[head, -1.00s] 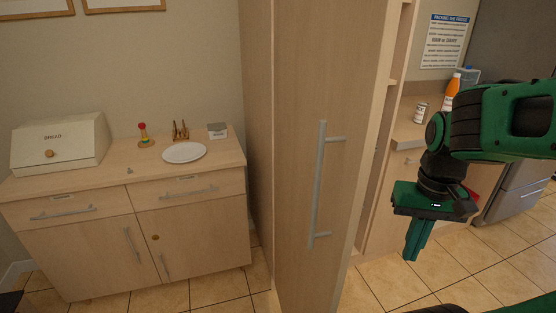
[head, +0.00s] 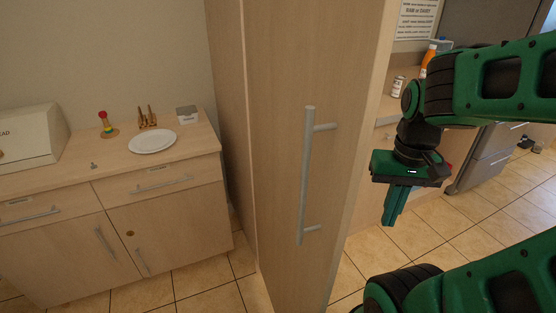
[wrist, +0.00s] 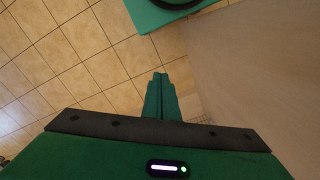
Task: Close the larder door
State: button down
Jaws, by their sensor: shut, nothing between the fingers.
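The larder door (head: 275,80) is a tall pale wood panel in the middle of the head view. It stands ajar, with its long grey bar handle (head: 306,175) facing me. My gripper (head: 391,222) is to the right of the door's free edge, pointing down, shut and empty. In the wrist view its closed fingers (wrist: 160,82) point over the floor tiles. A pale wood surface (wrist: 260,70) fills the right of that view, apart from the fingers; it looks like the door. The larder's inside is hidden behind the door in the head view.
A low sideboard (head: 110,180) at left carries a bread box (head: 30,137), a white plate (head: 152,141) and small items. Behind my arm are a counter with a white can (head: 398,87) and a steel fridge (head: 490,155). Tiled floor (head: 420,240) is bare right of the door.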

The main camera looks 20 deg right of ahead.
aim_at(316, 71)
jog(key=z, duration=0.05)
jog(key=k, duration=0.5)
jog(key=z, duration=0.55)
jog(key=k, duration=1.3)
jog(key=u, duration=1.6)
jog(key=i, duration=1)
jog(key=z, duration=0.05)
